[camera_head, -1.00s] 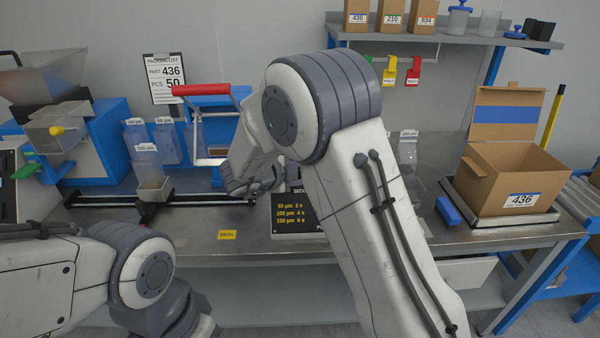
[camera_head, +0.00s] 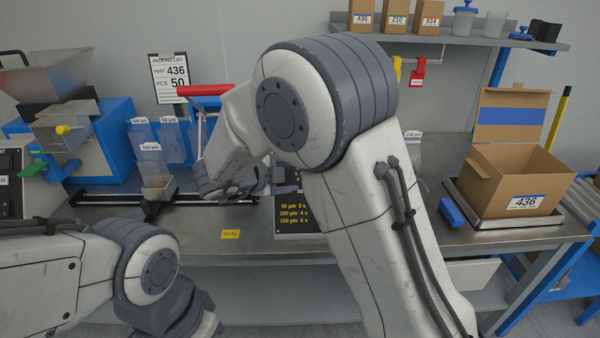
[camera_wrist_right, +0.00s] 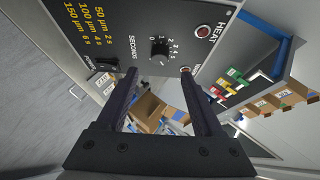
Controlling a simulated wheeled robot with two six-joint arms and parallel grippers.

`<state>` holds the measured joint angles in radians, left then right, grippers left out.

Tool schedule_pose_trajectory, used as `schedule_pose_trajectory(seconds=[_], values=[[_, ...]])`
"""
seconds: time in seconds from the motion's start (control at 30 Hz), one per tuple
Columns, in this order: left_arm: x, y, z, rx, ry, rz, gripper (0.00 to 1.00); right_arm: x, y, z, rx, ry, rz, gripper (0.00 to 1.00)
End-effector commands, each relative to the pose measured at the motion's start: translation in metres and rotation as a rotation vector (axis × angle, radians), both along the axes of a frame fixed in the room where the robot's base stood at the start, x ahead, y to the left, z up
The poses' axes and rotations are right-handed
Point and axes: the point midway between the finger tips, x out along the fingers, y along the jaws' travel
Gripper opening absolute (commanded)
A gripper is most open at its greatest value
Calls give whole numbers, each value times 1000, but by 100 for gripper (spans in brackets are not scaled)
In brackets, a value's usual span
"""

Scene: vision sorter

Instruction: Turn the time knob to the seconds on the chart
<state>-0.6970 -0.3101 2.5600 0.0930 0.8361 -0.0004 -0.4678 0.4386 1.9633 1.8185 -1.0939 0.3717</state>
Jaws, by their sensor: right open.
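The black time knob (camera_wrist_right: 160,51) is on the dark sealer panel in the right wrist view, with a number scale around it and the word SECONDS beside it. Its pointer is too small to read. The yellow chart (camera_wrist_right: 86,24) on the same panel pairs 50 µm with 2 s, 100 µm with 4 s and 150 µm with 6 s; it also shows in the head view (camera_head: 295,213). My right gripper (camera_wrist_right: 161,72) is open and empty, its fingers apart on either side of the knob in the picture. No contact is visible. My left gripper is out of view.
A HEAT button (camera_wrist_right: 203,31) and a black switch (camera_wrist_right: 107,64) share the panel. The packing list (camera_head: 171,76) reads part 436, pcs 50. Film pouches (camera_head: 150,158) with thickness labels stand left. An open carton (camera_head: 515,190) stands right.

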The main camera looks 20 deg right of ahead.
Motion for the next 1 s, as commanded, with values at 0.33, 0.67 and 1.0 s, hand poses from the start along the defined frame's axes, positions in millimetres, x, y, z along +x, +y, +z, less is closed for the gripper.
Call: schedule_pose_trajectory(seconds=[0.33, 0.67, 1.0], values=[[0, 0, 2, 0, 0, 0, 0, -18, 24, 17, -1, 0, -1, 69], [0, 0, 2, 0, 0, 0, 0, -15, 22, 18, -3, -1, 17, 69], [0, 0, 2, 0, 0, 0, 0, 29, 26, 22, -154, 116, 695, 69]])
